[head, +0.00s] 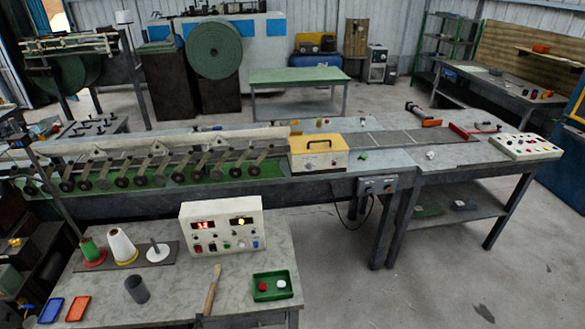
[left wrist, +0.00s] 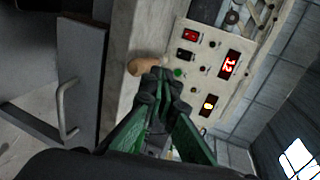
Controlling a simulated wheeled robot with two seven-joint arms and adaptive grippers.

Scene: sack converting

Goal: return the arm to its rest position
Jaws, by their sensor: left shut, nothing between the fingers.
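My left gripper (left wrist: 160,85) shows in the left wrist view with dark fingertips close together and green finger sides. It is shut and holds nothing. Its tips appear close to the rounded end of a wooden handle (left wrist: 145,66); I cannot tell whether they touch. The cream control box (left wrist: 212,65) with lit displays lies beyond the tips. In the head view I cannot make out the left gripper clearly. My right gripper shows in neither view.
In the head view, the control box (head: 222,228) stands on the front table (head: 180,308) with thread cones (head: 121,246), a dark cup (head: 137,289), a wooden-handled tool (head: 212,288) and a green tray (head: 276,285). The long machine (head: 200,165) lies behind. Floor at right is clear.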

